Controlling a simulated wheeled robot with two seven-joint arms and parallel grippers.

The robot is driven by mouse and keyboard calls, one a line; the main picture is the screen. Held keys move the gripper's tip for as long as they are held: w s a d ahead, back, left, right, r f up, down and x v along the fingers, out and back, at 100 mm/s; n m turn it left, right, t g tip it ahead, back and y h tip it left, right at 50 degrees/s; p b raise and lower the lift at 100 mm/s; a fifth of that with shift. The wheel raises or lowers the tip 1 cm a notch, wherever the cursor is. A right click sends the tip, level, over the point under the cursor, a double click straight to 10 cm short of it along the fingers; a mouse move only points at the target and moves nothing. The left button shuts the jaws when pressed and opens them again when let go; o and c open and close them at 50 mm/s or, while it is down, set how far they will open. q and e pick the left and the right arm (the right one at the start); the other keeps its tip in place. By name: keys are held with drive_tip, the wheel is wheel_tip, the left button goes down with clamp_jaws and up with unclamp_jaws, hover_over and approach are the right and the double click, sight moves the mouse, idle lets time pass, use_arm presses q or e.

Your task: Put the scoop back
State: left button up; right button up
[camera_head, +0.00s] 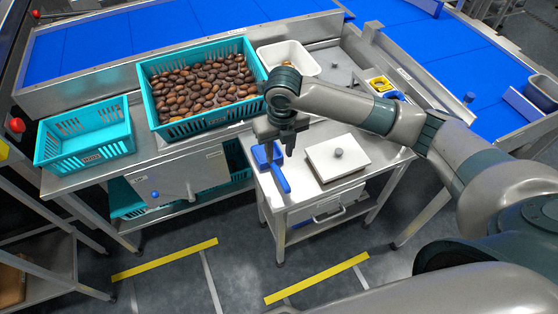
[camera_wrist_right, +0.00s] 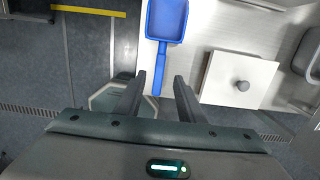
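The blue scoop (camera_head: 280,181) lies near the left edge of the small steel table, its pan toward the back and its handle toward the front. In the right wrist view the scoop (camera_wrist_right: 166,20) is at the top, with its handle running down between the fingers. My right gripper (camera_head: 289,150) is over the scoop in the head view and partly covers it. In the right wrist view my right gripper (camera_wrist_right: 159,76) is open, one finger on each side of the handle; I cannot tell the height gap. My left gripper is not in view.
A square pale lid with a grey knob (camera_head: 338,153) lies right of the scoop on the steel table (camera_head: 310,196). Behind stand a teal crate of dates (camera_head: 154,105), an empty teal crate (camera_head: 85,160) and a white bin (camera_head: 308,62). Blue conveyor belts (camera_head: 130,35) run behind.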

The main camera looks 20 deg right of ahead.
drive_tip(key=shift+r, duration=0.6)
